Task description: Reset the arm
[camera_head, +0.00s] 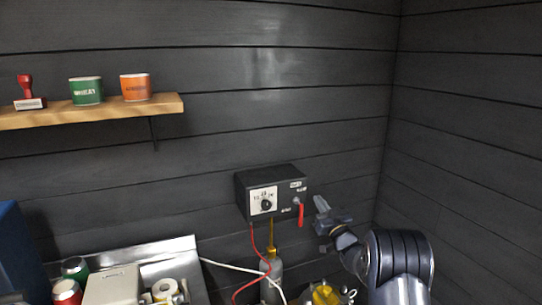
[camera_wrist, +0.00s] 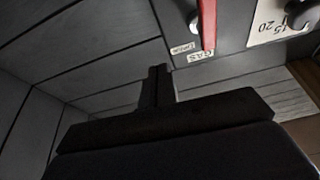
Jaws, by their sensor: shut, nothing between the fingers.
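My gripper (camera_head: 322,207) is in the head view at the lower right, raised in front of the dark wall. It is just right of a black control box (camera_head: 272,181) and its red lever (camera_head: 301,214). In the wrist view, my gripper (camera_wrist: 159,73) has its fingers together with nothing between them. The lever hangs down in the head view. I cannot tell how wide the gap between gripper and lever is.
The box has a dial (camera_head: 265,204). A red cable and a white hose run below it. A yellow item (camera_head: 325,294) is under my arm. A steel counter holds cans (camera_head: 66,292) and a pale box (camera_head: 112,286). A wooden shelf (camera_head: 110,109) holds two cups and a stamp.

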